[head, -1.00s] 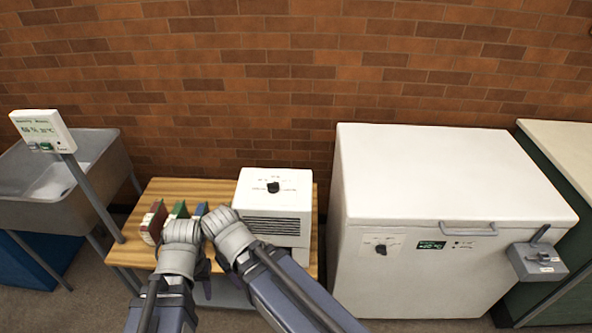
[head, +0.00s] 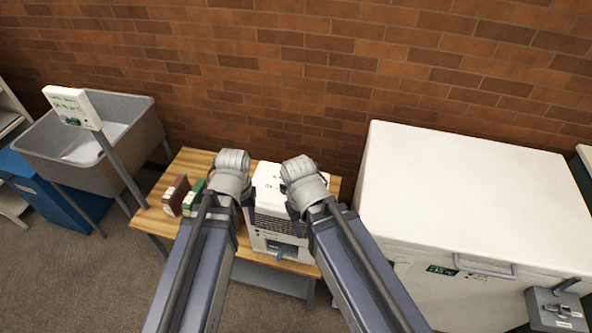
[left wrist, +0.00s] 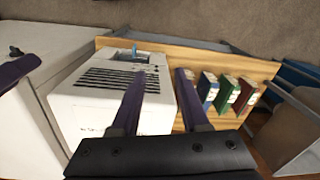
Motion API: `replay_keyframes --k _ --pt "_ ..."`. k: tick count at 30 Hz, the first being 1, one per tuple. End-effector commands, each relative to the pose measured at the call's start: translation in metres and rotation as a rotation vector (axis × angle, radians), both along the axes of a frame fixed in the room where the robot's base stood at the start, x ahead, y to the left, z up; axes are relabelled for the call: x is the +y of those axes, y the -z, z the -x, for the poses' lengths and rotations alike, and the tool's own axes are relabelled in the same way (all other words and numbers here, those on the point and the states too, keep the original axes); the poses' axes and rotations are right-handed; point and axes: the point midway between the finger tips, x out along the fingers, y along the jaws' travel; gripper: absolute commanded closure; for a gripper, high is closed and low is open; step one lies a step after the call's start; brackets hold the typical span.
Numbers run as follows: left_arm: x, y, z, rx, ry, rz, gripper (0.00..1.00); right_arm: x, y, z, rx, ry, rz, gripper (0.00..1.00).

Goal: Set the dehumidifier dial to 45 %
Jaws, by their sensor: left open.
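The dehumidifier is a white box (head: 267,222) with a dark front vent, standing on the wooden table between my two grippers. In the left wrist view the dehumidifier (left wrist: 82,103) shows its vent and faint print on its top. Its dial (head: 283,188) is only a dark bit beside my right wrist, mostly hidden; its setting cannot be read. My left gripper (head: 249,205) is at the box's left side; in the left wrist view its fingers (left wrist: 160,74) are apart with nothing held. My right gripper (head: 293,210) is over the box's right part, its jaws unclear.
Red and green boxes (head: 175,195) stand on the wooden table (head: 160,213) left of the dehumidifier. A display on a post (head: 73,105) stands before a grey sink (head: 145,120). A white chest freezer (head: 460,185) is close on the right.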

Motion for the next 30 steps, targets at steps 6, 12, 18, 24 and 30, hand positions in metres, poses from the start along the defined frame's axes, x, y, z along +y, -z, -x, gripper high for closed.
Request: replay_keyframes --k 6,12,18,24,30 --pt "0.012 -0.039 -0.027 -0.021 -0.184 0.025 0.55 0.000 -0.039 0.000 0.000 0.000 0.000 0.53" --pt "0.000 -0.059 -0.064 -0.031 -0.480 0.051 0.55 0.000 -0.059 0.000 0.000 -0.001 0.000 0.53" --pt "-0.043 -0.062 -0.100 -0.023 -0.849 0.060 0.55 0.000 -0.063 0.000 0.000 -0.001 0.000 0.53" --pt "-0.090 -0.062 -0.122 -0.015 -1.162 0.052 0.55 0.000 -0.062 0.000 0.000 -0.001 0.000 0.53" --pt "-0.112 -0.062 -0.128 -0.012 -1.316 0.045 0.55 0.000 -0.062 0.000 0.000 -0.001 0.000 0.53"
